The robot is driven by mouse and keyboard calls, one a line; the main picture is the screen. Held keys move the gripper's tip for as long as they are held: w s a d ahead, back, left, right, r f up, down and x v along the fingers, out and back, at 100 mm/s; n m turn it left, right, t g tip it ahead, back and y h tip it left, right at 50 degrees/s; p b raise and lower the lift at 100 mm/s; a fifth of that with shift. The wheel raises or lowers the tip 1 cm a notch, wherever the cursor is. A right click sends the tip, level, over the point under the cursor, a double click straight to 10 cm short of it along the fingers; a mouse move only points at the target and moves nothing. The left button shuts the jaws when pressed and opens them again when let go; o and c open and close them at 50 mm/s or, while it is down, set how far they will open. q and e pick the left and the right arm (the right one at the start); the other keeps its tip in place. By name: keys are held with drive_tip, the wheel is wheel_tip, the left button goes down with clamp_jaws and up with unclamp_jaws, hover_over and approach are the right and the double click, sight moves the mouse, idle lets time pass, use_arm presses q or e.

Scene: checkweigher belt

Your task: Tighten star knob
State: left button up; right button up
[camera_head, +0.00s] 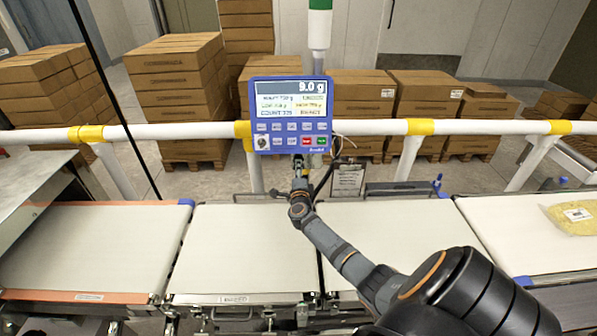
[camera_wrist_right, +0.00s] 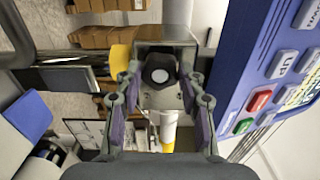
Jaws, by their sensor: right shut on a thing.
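The star knob (camera_wrist_right: 159,72) is a dark knob with a paler face, at the upper middle of the right wrist view. It sits in front of a grey metal bracket (camera_wrist_right: 166,42). My right gripper (camera_wrist_right: 160,84) has one finger on each side of the knob and is shut on it. In the head view my right gripper (camera_head: 299,172) reaches just below the blue display unit (camera_head: 290,115), and it hides the knob there. My left gripper is in neither view.
The display unit's edge, with buttons (camera_wrist_right: 259,100), is close to the right of my gripper. A white rail (camera_head: 370,127) with yellow bands runs behind. White belts (camera_head: 255,250) lie below, with a yellow bag (camera_head: 572,217) at far right. A clipboard (camera_head: 347,180) hangs nearby.

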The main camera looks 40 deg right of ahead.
drive_tip(key=shift+m, duration=1)
drive_tip(key=o, duration=1.2)
drive_tip(key=shift+c, duration=0.2)
drive_tip(key=v, duration=1.2)
